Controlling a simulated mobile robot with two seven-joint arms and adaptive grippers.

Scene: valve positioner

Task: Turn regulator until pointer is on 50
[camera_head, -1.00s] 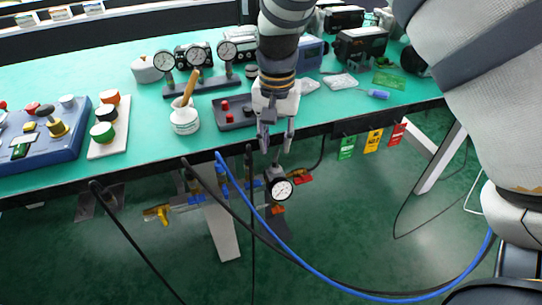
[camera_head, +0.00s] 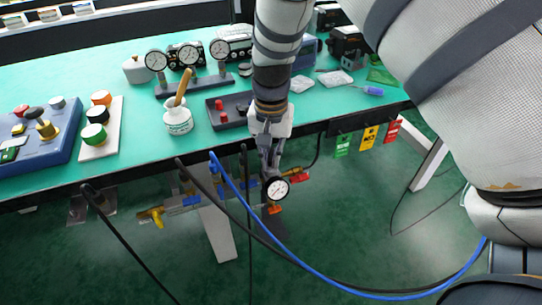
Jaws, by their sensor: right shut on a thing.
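The regulator (camera_head: 272,207) sits on the piping below the table's front edge, with a round white dial gauge (camera_head: 277,189) facing me. The dial's pointer is too small to read. My right gripper (camera_head: 270,171) comes straight down in front of the table edge. Its fingers are closed at the top of the regulator, just above the dial, and hide the part they hold. My left gripper is not in view.
The green table (camera_head: 70,95) carries a gauge stand (camera_head: 195,84), a white pot with a brush (camera_head: 178,118), a dark tray (camera_head: 226,112) and a blue control panel (camera_head: 38,135). Cables, among them a blue hose (camera_head: 262,222), hang in front. Coloured tags (camera_head: 369,138) hang at the right.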

